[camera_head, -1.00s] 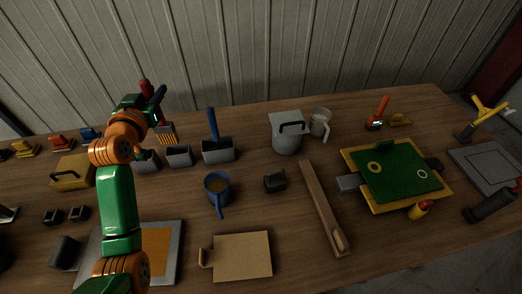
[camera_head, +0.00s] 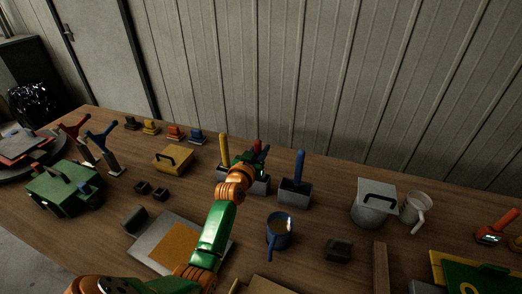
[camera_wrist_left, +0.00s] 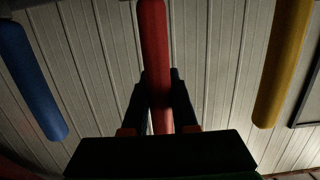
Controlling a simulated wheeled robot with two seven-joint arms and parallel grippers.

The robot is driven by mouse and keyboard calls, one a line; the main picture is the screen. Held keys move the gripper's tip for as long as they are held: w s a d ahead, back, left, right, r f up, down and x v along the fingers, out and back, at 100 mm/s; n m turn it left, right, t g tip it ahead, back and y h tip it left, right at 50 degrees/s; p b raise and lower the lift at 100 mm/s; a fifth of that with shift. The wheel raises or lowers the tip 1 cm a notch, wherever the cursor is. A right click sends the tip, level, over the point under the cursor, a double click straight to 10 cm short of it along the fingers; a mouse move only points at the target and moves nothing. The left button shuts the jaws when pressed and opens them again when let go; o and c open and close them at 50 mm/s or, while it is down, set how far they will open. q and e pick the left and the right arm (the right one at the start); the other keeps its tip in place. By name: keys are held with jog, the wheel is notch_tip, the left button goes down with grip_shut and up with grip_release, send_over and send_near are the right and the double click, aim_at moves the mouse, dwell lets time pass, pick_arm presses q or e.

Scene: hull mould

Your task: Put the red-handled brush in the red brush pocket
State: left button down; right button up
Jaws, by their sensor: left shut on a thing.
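The red-handled brush shows by its handle (camera_head: 257,146) just above my left gripper (camera_head: 252,160) in the head view. In the left wrist view the red handle (camera_wrist_left: 154,60) stands between the two fingers, and my left gripper (camera_wrist_left: 159,105) is shut on it. The brush's lower end is hidden by the gripper and arm. A grey pocket (camera_head: 261,188) lies right below the gripper, partly covered; I cannot tell whether the brush reaches into it, and no red mark on it shows. My right gripper is not in view.
A blue-handled brush (camera_head: 299,166) stands in the grey pocket to the right. A yellow-handled brush (camera_head: 223,148) stands close on the left. A blue mug (camera_head: 279,236) and a grey lidded can (camera_head: 372,204) stand nearer and to the right.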

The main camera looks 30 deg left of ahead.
pick_arm(q)
jog(key=c, duration=1.1)
grip_release()
jog(key=shift+f, duration=0.15)
jog(key=shift+c, duration=0.2)
jog(key=o, duration=0.4)
jog(key=shift+c, duration=0.2)
jog(key=shift+o, duration=0.4)
jog(key=shift+r, duration=0.2)
jog(key=shift+s+d, duration=0.1)
jog(key=shift+s, duration=0.1)
jog(key=p+v, duration=0.1)
jog(key=v, duration=1)
jog(key=shift+s, duration=0.3)
jog(key=shift+r, duration=0.15)
